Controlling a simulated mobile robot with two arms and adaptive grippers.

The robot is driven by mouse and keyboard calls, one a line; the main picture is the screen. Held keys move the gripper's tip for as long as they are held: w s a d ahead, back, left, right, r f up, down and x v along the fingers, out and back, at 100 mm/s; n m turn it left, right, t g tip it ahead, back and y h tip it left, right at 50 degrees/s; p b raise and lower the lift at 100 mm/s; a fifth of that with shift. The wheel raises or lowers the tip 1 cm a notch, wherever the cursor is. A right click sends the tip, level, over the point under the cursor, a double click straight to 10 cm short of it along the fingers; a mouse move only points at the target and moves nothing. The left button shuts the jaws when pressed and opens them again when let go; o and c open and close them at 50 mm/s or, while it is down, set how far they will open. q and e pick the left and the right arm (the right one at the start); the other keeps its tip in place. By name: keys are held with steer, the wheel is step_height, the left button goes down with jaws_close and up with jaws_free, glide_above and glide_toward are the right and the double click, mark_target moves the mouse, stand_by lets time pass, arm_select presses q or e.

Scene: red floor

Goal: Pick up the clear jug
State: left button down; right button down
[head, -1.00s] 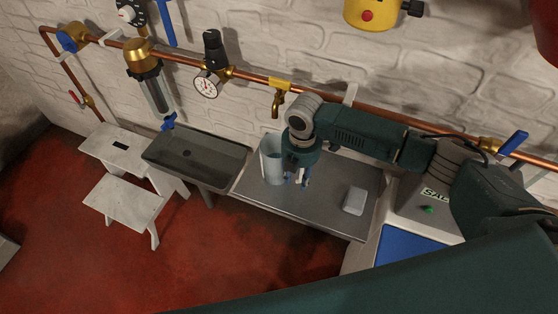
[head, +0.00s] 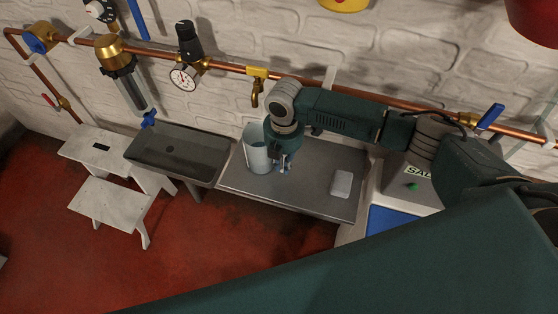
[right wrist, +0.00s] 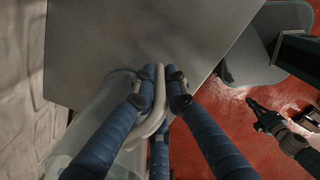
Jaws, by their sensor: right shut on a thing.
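The clear jug (head: 256,152), a pale see-through cylinder, is upright over the left end of the grey worktop, beside the basin. I cannot tell whether its base touches the worktop. My right gripper (head: 284,167) is at the jug's right side, pointing down. The jug's body (right wrist: 92,122) shows at the left there, partly hidden by a finger. My left gripper is not seen in the head view.
The grey worktop (head: 305,190) carries a small white block (head: 342,184) at right. A dark basin (head: 180,155) stands left of it, then a white step stool (head: 110,200). A copper pipe (head: 225,65) with a yellow tap (head: 257,86) runs along the wall behind.

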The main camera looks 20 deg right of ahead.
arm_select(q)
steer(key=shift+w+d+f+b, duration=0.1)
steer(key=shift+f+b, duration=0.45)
arm_select(e)
steer(key=shift+r, duration=4.85)
